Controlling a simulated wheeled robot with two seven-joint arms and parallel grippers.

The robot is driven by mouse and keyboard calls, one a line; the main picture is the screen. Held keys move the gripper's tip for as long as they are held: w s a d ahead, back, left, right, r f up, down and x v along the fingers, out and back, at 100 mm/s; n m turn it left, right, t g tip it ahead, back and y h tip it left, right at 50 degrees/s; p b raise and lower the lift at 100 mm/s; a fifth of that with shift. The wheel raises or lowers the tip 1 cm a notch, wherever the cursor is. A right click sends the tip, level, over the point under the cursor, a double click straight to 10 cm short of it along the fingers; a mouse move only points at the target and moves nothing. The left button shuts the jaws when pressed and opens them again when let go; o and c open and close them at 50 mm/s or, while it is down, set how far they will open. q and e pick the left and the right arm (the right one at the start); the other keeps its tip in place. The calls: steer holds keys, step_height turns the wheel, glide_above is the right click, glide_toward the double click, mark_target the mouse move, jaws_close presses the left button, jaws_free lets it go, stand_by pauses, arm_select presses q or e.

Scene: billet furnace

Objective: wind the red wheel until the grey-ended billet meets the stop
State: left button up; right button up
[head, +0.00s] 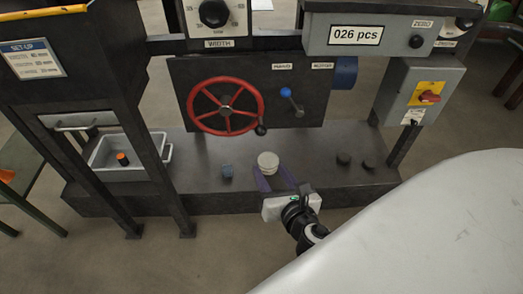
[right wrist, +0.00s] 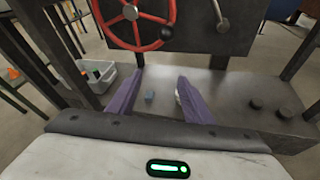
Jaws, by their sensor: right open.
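The red wheel (head: 225,106) is mounted on a dark upright panel, with a black crank knob (head: 261,130) at its lower right rim. In the right wrist view, the wheel (right wrist: 131,14) is cut off at the top and its knob (right wrist: 166,33) shows at lower right. My right gripper (head: 272,176) is open, its purple fingers in front of and below the wheel, apart from it. In the right wrist view the gripper (right wrist: 160,80) has nothing clamped between its fingers. I cannot make out the grey-ended billet or the stop. My left gripper is out of view.
A cream round piece (head: 268,162) is by the right fingertips on the dark ledge (head: 310,150). A blue block (head: 227,171) and dark knobs (head: 344,158) stand nearby. A blue-tipped lever (head: 291,102) is right of the wheel. A grey bin (head: 112,165) sits left behind a post.

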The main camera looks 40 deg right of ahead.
mark_target(262, 135)
steer(key=w+d+n+t+b, duration=0.1)
steer(key=w+d+n+b, duration=0.1)
steer(key=w+n, duration=0.1)
steer(key=w+d+r+n+t+h+b, duration=0.1)
steer(key=w+n+b, duration=0.1)
steer(key=w, duration=0.3)
steer(key=w+d+r+n+t+h+b, duration=0.1)
steer(key=w+d+n+b, duration=0.1)
steer(key=w+n, duration=0.2)
steer(key=shift+w+d+n+b, duration=0.3)
steer(key=shift+w, duration=0.2)
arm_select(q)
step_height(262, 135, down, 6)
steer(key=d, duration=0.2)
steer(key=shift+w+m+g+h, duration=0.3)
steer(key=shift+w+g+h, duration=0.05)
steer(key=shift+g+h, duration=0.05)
arm_select(e)
jaws_close()
